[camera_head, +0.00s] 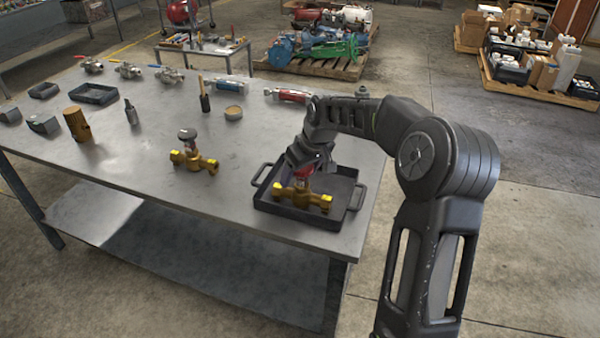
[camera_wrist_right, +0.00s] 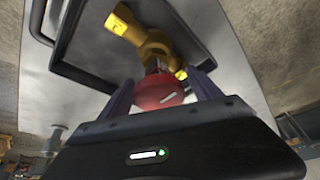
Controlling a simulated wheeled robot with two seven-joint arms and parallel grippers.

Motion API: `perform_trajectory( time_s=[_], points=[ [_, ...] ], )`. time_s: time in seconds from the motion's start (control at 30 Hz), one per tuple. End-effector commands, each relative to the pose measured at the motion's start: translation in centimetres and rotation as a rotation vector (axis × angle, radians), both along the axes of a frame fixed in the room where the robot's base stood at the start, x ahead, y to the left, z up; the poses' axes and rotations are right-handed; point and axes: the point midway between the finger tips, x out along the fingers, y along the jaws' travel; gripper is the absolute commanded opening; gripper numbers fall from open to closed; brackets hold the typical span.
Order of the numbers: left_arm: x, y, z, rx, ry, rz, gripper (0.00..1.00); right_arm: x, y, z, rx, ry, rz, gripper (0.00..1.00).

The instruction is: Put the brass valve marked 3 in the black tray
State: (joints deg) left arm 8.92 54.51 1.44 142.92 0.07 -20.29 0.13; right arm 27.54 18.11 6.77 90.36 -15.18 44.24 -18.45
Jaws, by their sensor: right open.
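A brass valve with a red handwheel (camera_head: 302,195) is in the black tray (camera_head: 340,217) at the table's right front corner. Its yellow end labels cannot be read. My right gripper (camera_head: 308,165) is directly above it. In the right wrist view the open fingers (camera_wrist_right: 160,92) stand on either side of the red handwheel (camera_wrist_right: 157,93), with the brass body (camera_wrist_right: 140,35) beyond it and the tray wall (camera_wrist_right: 78,78) around it. My left gripper is not in view.
The table's front middle is clear.

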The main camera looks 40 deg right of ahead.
Motion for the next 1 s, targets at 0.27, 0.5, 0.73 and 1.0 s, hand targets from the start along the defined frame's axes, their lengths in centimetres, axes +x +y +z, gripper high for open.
perform_trajectory(
  time_s=[0.27,0.5,0.73,1.0],
  points=[
    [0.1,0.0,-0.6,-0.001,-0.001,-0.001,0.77,-1.4,-0.1,3.5,-0.003,-0.006,-0.001,0.73],
    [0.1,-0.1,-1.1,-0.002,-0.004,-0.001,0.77,-3.3,-0.2,8.2,-0.003,-0.005,-0.001,0.73],
    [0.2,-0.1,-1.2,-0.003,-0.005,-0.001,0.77,-4.4,-0.1,10.8,-0.001,-0.002,0.0,0.73],
    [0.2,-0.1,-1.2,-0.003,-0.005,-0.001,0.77,-4.6,-0.1,11.1,0.0,-0.001,0.0,0.73]
  ],
)
